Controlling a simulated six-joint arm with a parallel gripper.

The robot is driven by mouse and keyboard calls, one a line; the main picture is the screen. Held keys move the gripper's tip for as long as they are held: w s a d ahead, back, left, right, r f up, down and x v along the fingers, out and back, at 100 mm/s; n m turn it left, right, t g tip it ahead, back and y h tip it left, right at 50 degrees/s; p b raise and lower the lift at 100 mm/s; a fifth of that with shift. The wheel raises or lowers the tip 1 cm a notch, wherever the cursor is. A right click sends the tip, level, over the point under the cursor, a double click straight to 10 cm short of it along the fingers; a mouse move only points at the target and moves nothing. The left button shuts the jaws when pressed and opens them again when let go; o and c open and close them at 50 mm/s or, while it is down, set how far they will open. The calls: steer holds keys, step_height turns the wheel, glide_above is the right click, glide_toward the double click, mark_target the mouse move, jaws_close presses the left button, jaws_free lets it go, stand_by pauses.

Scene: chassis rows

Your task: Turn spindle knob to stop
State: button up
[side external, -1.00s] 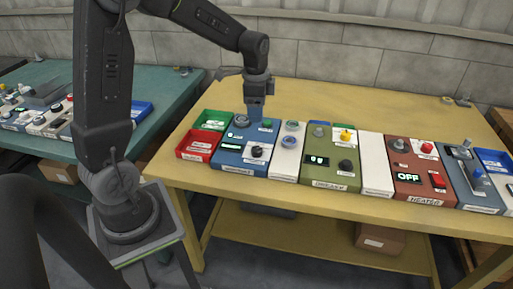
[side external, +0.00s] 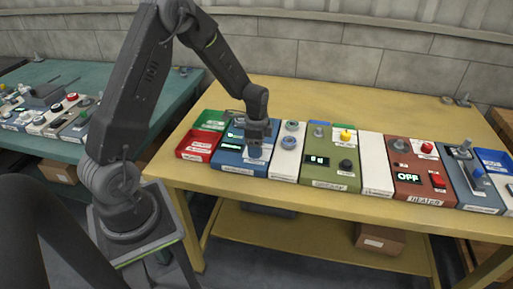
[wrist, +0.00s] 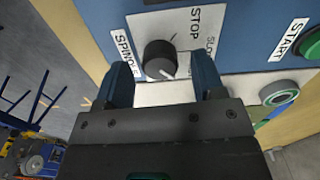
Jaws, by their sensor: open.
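The spindle knob (wrist: 160,60) is a round black knob with a white pointer mark on a pale plate in the wrist view. Its pointer faces the lower right, away from the STOP label (wrist: 195,20) at the upper right. My gripper (wrist: 161,70) is open, with one blue finger on each side of the knob; I cannot tell whether they touch it. In the side view my gripper (side external: 255,152) is low over the front right of the blue panel (side external: 229,165) and hides the knob.
A green START button (wrist: 311,46) and a grey ring-shaped part (wrist: 278,92) lie right of the knob. In the side view, red (side external: 195,152) and green bins stand left of the blue panel. A white strip and an olive panel (side external: 333,173) stand to its right.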

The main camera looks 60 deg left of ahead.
steer(key=shift+f, duration=0.55)
steer(key=c, duration=0.9)
